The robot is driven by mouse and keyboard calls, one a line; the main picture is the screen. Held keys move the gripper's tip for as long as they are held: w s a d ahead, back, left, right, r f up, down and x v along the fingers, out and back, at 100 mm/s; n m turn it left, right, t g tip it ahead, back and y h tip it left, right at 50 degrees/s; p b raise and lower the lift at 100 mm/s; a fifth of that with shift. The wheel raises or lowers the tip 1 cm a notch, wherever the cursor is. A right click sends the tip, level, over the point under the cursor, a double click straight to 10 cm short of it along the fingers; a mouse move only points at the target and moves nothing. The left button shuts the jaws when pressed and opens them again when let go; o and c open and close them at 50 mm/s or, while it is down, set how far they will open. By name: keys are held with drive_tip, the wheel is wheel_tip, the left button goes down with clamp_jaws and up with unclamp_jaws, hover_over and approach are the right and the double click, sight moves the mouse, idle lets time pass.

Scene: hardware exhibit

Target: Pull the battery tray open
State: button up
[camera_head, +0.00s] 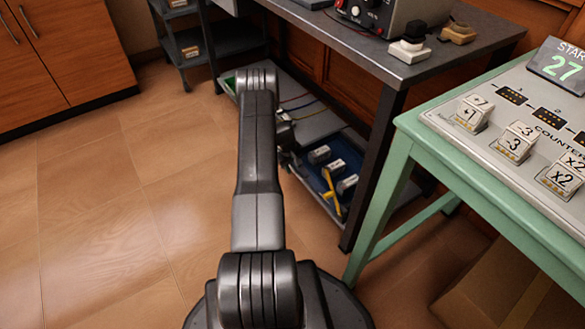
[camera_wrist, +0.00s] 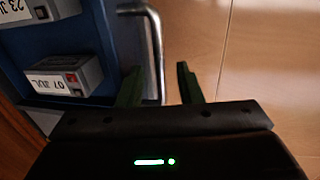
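The blue battery tray (camera_head: 313,175) sits low under the dark workbench and holds several grey batteries (camera_head: 319,154). In the wrist view the blue tray (camera_wrist: 75,45) is at the left, with a battery labelled "07 JUL" (camera_wrist: 66,76) inside. Its silver bar handle (camera_wrist: 156,45) runs along the tray's edge. My gripper (camera_wrist: 158,68) is open, and in the picture the handle passes between its two dark green fingers. I cannot tell if either finger touches it. In the head view my arm hides most of the gripper and handle.
The workbench (camera_head: 440,63) and its leg (camera_head: 373,165) stand right of the tray. A green table (camera_head: 408,122) with a counter panel is at the right. A cardboard box (camera_head: 500,285) is below it. The wooden floor (camera_head: 110,210) at left is clear.

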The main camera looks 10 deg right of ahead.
drive_tip(key=shift+c, duration=0.2)
clamp_jaws()
